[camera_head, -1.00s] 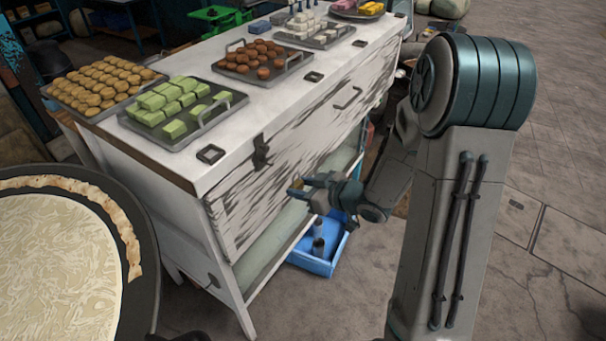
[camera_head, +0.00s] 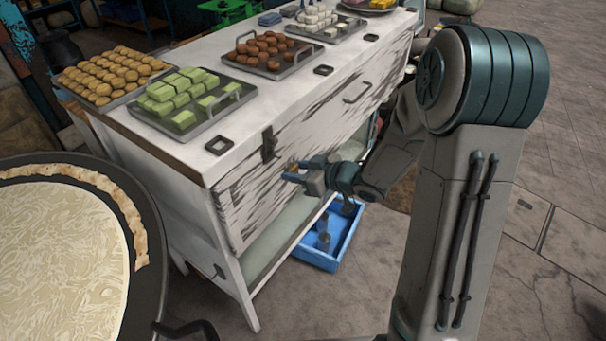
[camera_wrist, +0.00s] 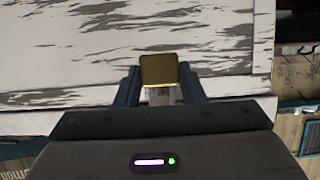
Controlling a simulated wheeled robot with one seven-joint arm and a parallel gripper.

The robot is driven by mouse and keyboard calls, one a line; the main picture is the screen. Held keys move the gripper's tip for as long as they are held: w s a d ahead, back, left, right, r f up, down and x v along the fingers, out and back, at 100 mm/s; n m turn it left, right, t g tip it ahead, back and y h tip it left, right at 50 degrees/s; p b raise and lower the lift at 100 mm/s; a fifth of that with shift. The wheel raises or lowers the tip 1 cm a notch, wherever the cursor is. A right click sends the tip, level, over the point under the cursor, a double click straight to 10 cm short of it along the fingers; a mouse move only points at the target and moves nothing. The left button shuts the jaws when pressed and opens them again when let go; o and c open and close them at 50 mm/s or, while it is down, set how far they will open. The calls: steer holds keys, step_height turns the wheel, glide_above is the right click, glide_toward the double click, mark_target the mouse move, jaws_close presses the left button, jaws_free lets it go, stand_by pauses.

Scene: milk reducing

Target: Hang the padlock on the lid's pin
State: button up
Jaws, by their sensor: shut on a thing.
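A brass padlock (camera_wrist: 159,71) is between the fingers of my gripper (camera_wrist: 160,84) in the wrist view. The gripper is shut on it. In the head view my gripper (camera_head: 294,171) is in front of the white cabinet's (camera_head: 237,206) worn front panel, and the padlock is only a small yellowish patch there. A dark latch (camera_head: 267,144) is on the cabinet's front below the top edge, up and left of the gripper, and apart from it. I cannot make out a pin on it. The padlock's shackle is not clearly visible.
Trays with green blocks (camera_head: 186,97), brown balls (camera_head: 265,54) and biscuits (camera_head: 107,71) stand on the cabinet top. A blue crate (camera_head: 328,247) sits on the floor below my gripper. A large round pan (camera_head: 150,225) fills the lower left.

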steer(key=shift+w+a+f+b, duration=0.1)
steer(key=shift+w+a+b, duration=0.2)
steer(key=shift+w+a, duration=0.45)
steer(key=shift+w+a+f+b, duration=0.1)
steer(key=shift+w+a+b, duration=0.25)
steer(key=shift+a, duration=0.55)
steer(key=shift+x, duration=0.75)
steer(key=shift+w+d+f, duration=0.1)
steer(key=shift+f, duration=0.05)
steer(key=o, duration=1.1)
